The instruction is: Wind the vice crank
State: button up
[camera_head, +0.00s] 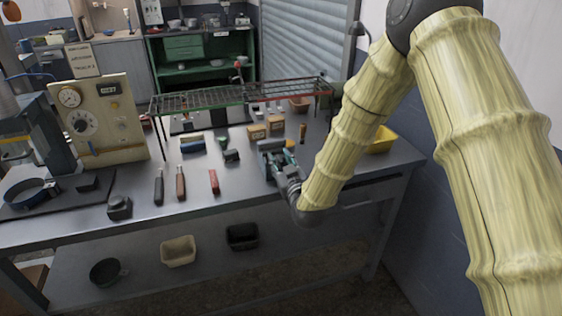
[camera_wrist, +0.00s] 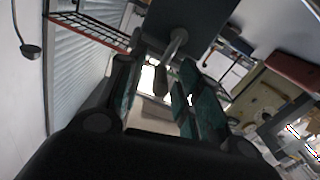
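The vice crank shows in the wrist view as a metal arm (camera_wrist: 175,45) with a dark grip (camera_wrist: 160,82) at its end. It comes from a dark blue-grey block (camera_wrist: 188,15), apparently the vice body. My gripper (camera_wrist: 159,85) has its two teal-padded fingers spread, one on each side of the grip. I see a gap on both sides, so the fingers look apart from it. In the head view my gripper (camera_head: 280,166) is at the right part of the workbench (camera_head: 235,187), over a blue-grey form I cannot separate from the fingers. It hides most of the vice.
A wire rack (camera_head: 240,95) stands behind. Small boxes (camera_head: 257,132) are close behind my gripper. A yellow bin (camera_head: 382,139) is at the right. Hand tools, including a red-handled one (camera_head: 213,182), lie left of my gripper. A panel with dials (camera_head: 105,120) stands farther left.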

grip_shut()
jog(key=shift+f, duration=0.1)
jog(key=shift+d+m+b, duration=0.2)
jog(key=shift+m+b, duration=0.3)
jog(key=shift+b, duration=0.35)
jog(key=shift+w+d+m, duration=0.1)
jog(key=shift+m, duration=0.2)
